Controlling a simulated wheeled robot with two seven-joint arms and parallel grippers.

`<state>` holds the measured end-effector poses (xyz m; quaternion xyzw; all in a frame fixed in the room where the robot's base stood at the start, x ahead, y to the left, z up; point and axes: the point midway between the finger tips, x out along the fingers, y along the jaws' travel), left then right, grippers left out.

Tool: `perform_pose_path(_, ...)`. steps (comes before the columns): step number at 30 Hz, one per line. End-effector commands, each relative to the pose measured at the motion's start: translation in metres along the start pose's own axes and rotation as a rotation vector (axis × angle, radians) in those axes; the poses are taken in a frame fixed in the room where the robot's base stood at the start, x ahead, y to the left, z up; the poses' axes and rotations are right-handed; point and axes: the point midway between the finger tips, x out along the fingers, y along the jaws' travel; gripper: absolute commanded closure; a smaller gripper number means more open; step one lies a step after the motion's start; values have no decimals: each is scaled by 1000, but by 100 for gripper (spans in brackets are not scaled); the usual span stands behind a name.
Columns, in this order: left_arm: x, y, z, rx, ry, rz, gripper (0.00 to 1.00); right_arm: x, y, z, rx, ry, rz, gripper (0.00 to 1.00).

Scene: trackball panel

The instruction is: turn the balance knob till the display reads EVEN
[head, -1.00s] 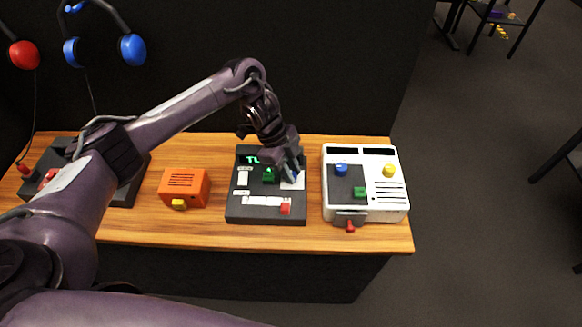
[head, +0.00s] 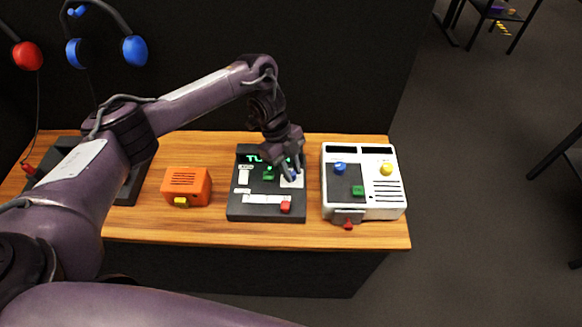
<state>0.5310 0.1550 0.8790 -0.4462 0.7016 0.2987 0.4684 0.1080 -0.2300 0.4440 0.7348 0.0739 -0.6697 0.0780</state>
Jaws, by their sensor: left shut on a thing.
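The dark control panel (head: 238,211) lies on the wooden desk. Its display (head: 252,158) shows green letters starting with what looks like "TU"; my gripper hides the rest of the word. A green knob (head: 268,175) and a red knob (head: 286,207) stand clear on the panel. My left gripper (head: 292,176) points down at the panel's right side and is shut on a small blue knob (head: 293,177), mostly hidden by the fingers. I cannot read the label for it. My right gripper is out of view.
A white device (head: 379,207) with blue, yellow and green knobs and a red part at its front stands close on the right. An orange box (head: 187,184) is on the left. Headphones hang on the dark wall. Desk is bare between orange box and panel.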

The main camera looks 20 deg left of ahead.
Motion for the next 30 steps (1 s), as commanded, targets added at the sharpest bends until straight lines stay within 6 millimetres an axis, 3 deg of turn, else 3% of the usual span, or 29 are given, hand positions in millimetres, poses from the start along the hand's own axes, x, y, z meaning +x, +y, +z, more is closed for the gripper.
perform_pose_path(1, -2, -2, 0, 0, -1, -6, 78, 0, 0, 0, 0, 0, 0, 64)
perform_pose_path(6, -2, -1, 0, -1, 0, -4, 57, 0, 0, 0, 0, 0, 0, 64)
perform_pose_path(16, -6, -1, 0, 0, -1, -3, 57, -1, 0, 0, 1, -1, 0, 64)
perform_pose_path(30, -74, -1, 0, 0, -3, -4, 57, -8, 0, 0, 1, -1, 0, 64)
